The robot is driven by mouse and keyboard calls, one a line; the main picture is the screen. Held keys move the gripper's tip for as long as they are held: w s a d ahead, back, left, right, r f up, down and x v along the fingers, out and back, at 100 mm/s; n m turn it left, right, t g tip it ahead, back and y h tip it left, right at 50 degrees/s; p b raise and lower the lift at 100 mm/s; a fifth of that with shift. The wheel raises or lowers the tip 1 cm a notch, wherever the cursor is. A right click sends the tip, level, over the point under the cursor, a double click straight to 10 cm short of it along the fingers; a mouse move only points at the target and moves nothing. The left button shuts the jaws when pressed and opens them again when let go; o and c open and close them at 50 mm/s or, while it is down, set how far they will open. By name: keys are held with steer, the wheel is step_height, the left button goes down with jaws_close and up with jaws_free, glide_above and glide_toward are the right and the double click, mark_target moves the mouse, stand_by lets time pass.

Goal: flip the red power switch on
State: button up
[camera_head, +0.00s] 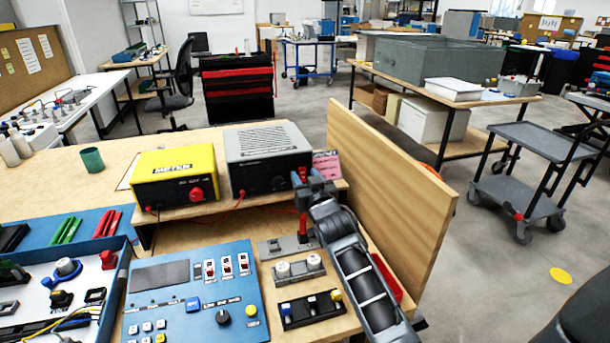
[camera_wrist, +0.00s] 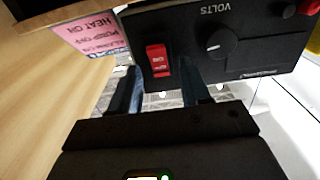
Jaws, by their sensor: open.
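The grey power supply (camera_head: 268,145) stands on the wooden shelf, right of a yellow meter box. The wrist view shows its black front panel (camera_wrist: 240,50), with its lettering upside down. The red power switch (camera_wrist: 158,60) is on that panel, beside a black volts knob (camera_wrist: 217,45). In the head view the switch cannot be made out; my arm is at that corner. My gripper (camera_wrist: 161,78) is open and empty, its two dark fingers pointing at the panel on either side of the switch. Contact cannot be told. In the head view my gripper (camera_head: 310,184) is at the panel's right end.
A pink label card (camera_head: 327,164) stands right of the supply. The yellow meter (camera_head: 174,176) is to the left. A tall wooden board (camera_head: 385,180) rises close on the right of my arm. A blue control panel (camera_head: 195,295) and small fixtures (camera_head: 298,268) lie in front.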

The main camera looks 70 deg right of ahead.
steer(key=shift+w+d, duration=0.25)
steer(key=shift+d, duration=0.05)
steer(key=shift+c, duration=0.3)
jaws_close()
